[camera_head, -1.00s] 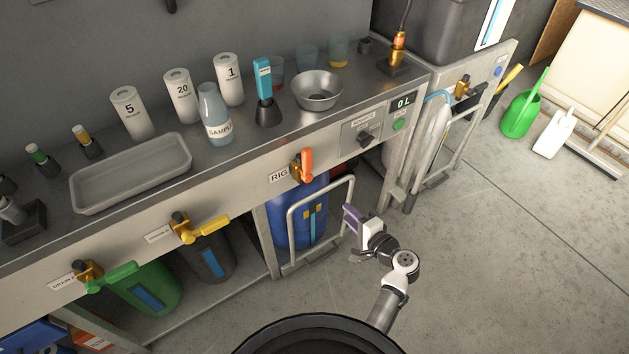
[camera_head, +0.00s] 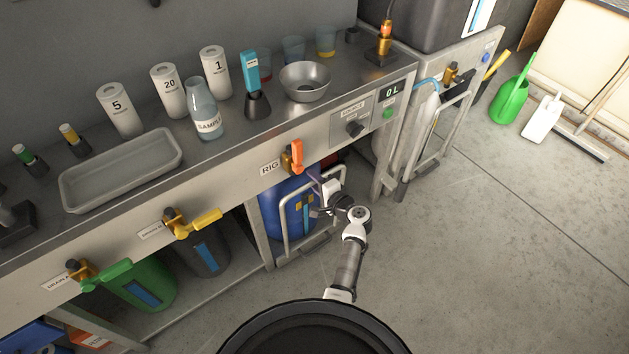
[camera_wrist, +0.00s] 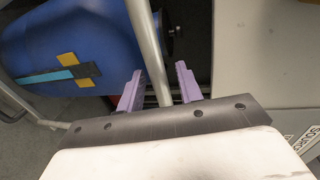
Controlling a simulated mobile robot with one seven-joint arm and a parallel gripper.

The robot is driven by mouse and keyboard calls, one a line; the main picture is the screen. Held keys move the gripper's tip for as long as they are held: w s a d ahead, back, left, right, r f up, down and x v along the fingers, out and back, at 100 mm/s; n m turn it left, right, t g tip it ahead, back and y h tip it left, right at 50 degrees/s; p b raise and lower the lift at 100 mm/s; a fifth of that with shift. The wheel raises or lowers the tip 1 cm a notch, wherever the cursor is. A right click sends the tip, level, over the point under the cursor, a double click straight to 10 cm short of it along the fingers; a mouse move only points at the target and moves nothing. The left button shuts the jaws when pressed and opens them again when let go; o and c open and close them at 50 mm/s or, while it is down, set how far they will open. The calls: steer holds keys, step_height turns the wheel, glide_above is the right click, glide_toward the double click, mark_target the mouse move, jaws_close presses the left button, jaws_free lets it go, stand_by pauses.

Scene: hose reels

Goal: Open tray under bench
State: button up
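The tray under the bench (camera_head: 304,250) is a low grey pull-out at floor level below the RIG valve. It carries a blue drum (camera_head: 281,208) behind an upright bent grey tube handle (camera_head: 284,232). My gripper (camera_head: 314,182) is at the upper right of this handle, under the bench front. In the wrist view, my gripper's purple fingers (camera_wrist: 160,68) are apart. The grey tube (camera_wrist: 146,40) runs between them, with a gap showing to the right finger. The blue drum also shows in the wrist view (camera_wrist: 85,45). In the head view my gripper hides part of the handle.
The orange RIG valve lever (camera_head: 297,156) hangs just above my gripper. A yellow valve (camera_head: 195,222) and green valve (camera_head: 105,272) are to the left. Another tube-handled pull-out (camera_head: 432,150) stands to the right. The concrete floor (camera_head: 470,250) in front is clear.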

jaws_close()
stand_by(0.5)
